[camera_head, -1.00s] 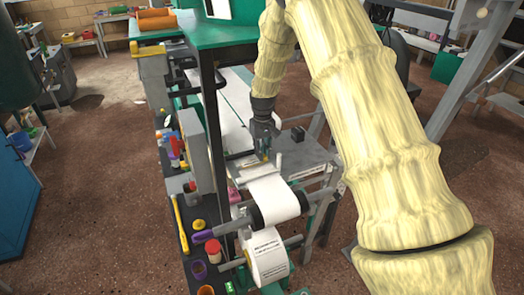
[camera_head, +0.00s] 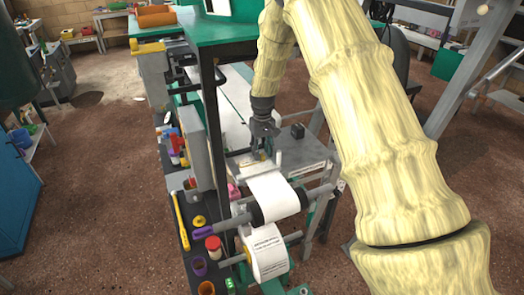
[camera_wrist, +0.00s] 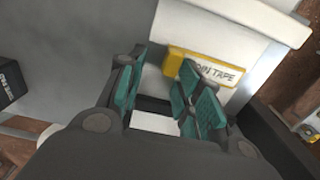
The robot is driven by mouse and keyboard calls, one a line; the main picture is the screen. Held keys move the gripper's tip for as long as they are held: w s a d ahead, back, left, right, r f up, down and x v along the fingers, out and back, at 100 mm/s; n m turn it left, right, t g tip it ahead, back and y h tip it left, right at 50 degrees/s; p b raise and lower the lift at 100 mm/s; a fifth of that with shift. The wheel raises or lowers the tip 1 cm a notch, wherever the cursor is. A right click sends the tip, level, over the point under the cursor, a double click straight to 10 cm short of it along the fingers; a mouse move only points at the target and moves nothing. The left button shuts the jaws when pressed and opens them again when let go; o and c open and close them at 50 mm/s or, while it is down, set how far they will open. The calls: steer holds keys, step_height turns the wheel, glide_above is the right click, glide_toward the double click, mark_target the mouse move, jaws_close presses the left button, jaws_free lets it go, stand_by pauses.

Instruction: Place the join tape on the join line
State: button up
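The join tape (camera_wrist: 205,68) is a yellow piece with a white label reading "JOIN TAPE". In the wrist view it lies on a pale surface at upper right, partly behind my gripper's right finger. My gripper (camera_wrist: 165,75) has teal pads set apart, with grey surface showing between them. In the head view my gripper (camera_head: 262,153) is low over the small plate behind the upper paper roll, and a small yellow patch shows near its tips. The white paper web (camera_head: 270,190) runs over that roll. I cannot make out a join line; contact with the tape is unclear.
A dark side shelf (camera_head: 185,240) with cups, jars and a yellow tool stands left of the rollers. A grey metal table (camera_head: 305,155) with a small black box (camera_head: 297,131) is to the right. A dark machine post (camera_head: 212,125) stands close on the left.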

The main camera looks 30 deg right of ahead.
step_height(320, 180, up, 8)
steer(key=b, duration=0.2)
steer(key=shift+f, duration=0.15)
